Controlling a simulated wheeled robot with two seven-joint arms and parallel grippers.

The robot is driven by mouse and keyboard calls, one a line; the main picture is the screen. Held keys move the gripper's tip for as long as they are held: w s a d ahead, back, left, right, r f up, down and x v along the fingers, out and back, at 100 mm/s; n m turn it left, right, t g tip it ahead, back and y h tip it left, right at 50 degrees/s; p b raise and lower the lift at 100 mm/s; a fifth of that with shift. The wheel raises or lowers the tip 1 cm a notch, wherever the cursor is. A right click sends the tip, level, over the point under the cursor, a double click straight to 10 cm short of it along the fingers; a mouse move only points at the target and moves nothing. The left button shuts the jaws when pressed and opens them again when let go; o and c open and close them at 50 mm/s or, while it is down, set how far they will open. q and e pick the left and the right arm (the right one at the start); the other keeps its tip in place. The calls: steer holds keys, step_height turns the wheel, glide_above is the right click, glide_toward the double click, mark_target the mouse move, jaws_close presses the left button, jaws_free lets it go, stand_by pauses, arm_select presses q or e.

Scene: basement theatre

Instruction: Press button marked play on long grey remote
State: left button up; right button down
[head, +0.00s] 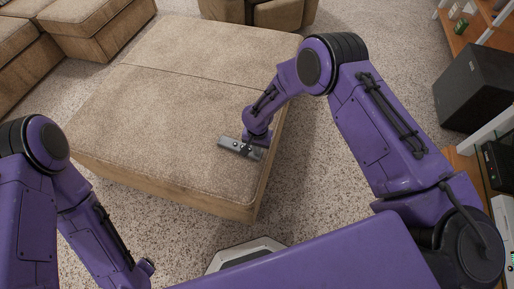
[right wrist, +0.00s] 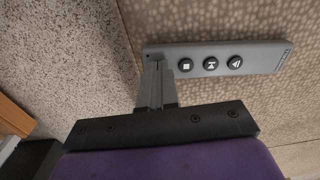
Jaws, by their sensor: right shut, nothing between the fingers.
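The long grey remote (head: 230,143) lies on top of the beige ottoman (head: 150,125), near its right edge. In the right wrist view the remote (right wrist: 265,57) shows three round dark buttons in a row: a square-marked button (right wrist: 185,65), a middle button (right wrist: 210,63) and one with a triangle-like mark (right wrist: 236,62). My right gripper (right wrist: 154,68) is shut and empty, its fingertips at the remote's left end, left of the square-marked button. Whether they touch is unclear. In the head view my right gripper (head: 246,149) is at the remote. My left gripper is not visible; only its arm shows.
A beige sofa (head: 95,22) stands at the back left and another seat (head: 280,12) at the back. A black speaker (head: 475,85) and wooden shelving (head: 470,30) are at the right. Speckled carpet (head: 360,60) is open between the ottoman and speaker.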

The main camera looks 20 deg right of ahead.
steer(key=shift+s+f+b, duration=0.1)
steer(key=shift+f+b, duration=0.45)
steer(key=shift+f, duration=0.2)
steer(key=shift+s+r, duration=0.15)
steer(key=r+p, duration=0.1)
steer(key=p, duration=0.1)
steer(key=r+p, duration=0.1)
steer(key=r, duration=0.1)
steer(key=r+p, duration=0.1)
steer(key=p, duration=0.1)
steer(key=shift+w+r+p, duration=0.25)
steer(key=shift+r+p, duration=0.05)
steer(key=shift+r, duration=0.1)
step_height(320, 180, up, 10)
steer(key=shift+p, duration=0.35)
steer(key=shift+f, duration=0.1)
